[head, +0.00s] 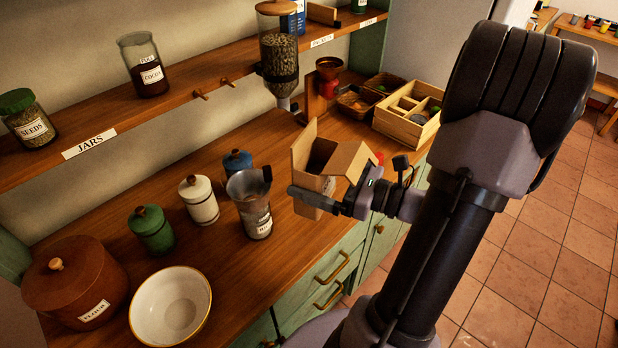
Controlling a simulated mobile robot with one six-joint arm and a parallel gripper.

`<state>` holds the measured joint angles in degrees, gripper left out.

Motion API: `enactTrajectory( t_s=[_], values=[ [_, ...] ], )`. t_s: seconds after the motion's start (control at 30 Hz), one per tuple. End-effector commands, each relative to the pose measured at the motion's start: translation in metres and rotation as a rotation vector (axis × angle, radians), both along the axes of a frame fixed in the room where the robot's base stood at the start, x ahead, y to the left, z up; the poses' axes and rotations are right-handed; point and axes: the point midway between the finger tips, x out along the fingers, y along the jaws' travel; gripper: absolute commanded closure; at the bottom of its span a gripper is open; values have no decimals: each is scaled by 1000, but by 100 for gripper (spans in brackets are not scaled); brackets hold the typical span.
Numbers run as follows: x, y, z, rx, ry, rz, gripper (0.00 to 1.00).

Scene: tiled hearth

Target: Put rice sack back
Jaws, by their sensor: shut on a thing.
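My gripper (322,198) is in the middle of the head view, over the front edge of the counter. I cannot make out a thing that is clearly a rice sack.
A labelled clear canister (249,204) stands left of the box, near small lidded jars (199,200). A white bowl (171,306) and flour crock (76,283) are front left. A wooden divided crate (407,110) is behind. A shelf (205,82) overhangs the counter.

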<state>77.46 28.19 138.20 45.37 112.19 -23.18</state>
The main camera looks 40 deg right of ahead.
Motion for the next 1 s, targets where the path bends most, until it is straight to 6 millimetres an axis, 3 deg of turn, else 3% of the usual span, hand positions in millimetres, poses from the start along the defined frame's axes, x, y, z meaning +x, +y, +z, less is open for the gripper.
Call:
enactTrajectory(
  t_s=[0.13, 0.2, 0.3, 0.4, 0.73, 0.97, 1.0],
  values=[
    [-22, -23, -66, 17, 4, -204, 75],
    [-31, -27, -87, 14, 3, -270, 75],
    [-36, -30, -104, 7, 1, -320, 75],
    [-24, -41, -112, -4, 0, -330, 75],
    [60, -111, -122, -5, -3, -328, 75],
    [85, -132, -123, -2, -3, -330, 75],
    [85, -133, -132, 1, -2, -332, 75]
  ],
)
